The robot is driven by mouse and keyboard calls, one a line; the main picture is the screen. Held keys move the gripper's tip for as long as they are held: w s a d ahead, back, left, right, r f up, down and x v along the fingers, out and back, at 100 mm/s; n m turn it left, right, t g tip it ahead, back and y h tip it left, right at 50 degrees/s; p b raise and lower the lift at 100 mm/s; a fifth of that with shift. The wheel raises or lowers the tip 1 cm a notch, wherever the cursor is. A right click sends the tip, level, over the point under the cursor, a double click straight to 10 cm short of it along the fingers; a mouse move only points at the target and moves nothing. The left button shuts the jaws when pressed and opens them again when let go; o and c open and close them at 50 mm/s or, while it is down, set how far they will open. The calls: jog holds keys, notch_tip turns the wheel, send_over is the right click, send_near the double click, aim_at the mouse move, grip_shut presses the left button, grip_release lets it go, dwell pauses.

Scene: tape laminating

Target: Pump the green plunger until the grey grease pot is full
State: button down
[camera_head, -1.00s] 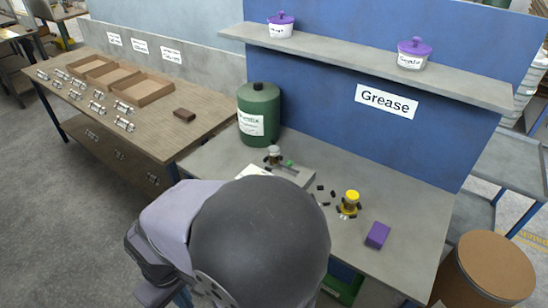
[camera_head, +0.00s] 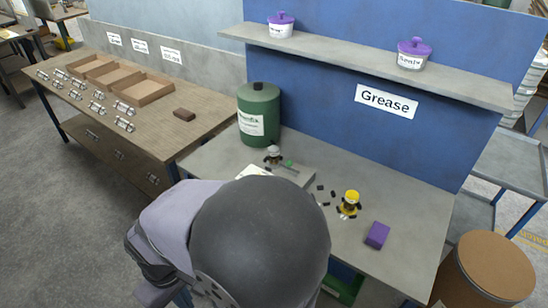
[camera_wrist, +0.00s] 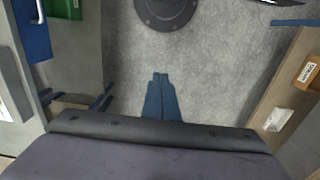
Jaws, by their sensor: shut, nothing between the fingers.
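A small green part (camera_head: 287,163), probably the plunger, shows on a grey block (camera_head: 308,177) on the grease bench in the head view. A small pot with a grey top (camera_head: 273,152) stands beside it at the block's back left; its fill level cannot be seen. My arm covers the front of the block. My gripper (camera_wrist: 161,75) shows in the wrist view as two blue fingers shut together with nothing between them. It points over bare floor, away from the plunger and pot, and is hidden in the head view.
A yellow-topped pot (camera_head: 350,198), black bits and a purple block (camera_head: 377,235) lie on the bench (camera_head: 410,225). A green drum (camera_head: 258,108) stands at its back left. A shelf (camera_head: 390,65) overhangs the back. A brown table (camera_head: 200,120) with trays stands left.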

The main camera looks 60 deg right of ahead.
jog(key=shift+d, duration=0.1)
jog(key=s+d+r+m+g+y+p, duration=0.1)
jog(key=s+d+m+p, duration=0.35)
jog(key=d, duration=0.25)
jog(key=s+d+m+g+y+p, duration=0.1)
jog(key=s+d+m+y+p, duration=0.1)
jog(key=s+d+m+p, duration=0.4)
jog(key=w+d+f+m+t+y+p, duration=0.1)
jog(key=d+m+t, duration=0.1)
jog(key=d+m, duration=0.5)
jog(key=w+d+f+m+t+p, duration=0.1)
jog(key=d+m+t+p, duration=0.2)
jog(key=d, duration=0.6)
jog(key=w+d+r+m+t+h, duration=0.1)
jog(key=w+d+r+m+t, duration=0.1)
jog(key=m, duration=0.5)
jog(key=w+d+r+m+t+h+b, duration=0.1)
jog(key=w+d+r+m+t, duration=0.1)
jog(key=w+d+r+m, duration=0.2)
jog(key=w+d+r+m+t+h, duration=0.1)
jog(key=w+d+r+m+t, duration=0.1)
jog(key=w+d+m, duration=0.4)
jog(key=d+r+m, duration=0.1)
jog(key=d+m, duration=0.3)
jog(key=m, duration=0.2)
jog(key=shift+w+d, duration=0.2)
jog(key=shift+w, duration=0.15)
jog(key=shift+m, duration=0.25)
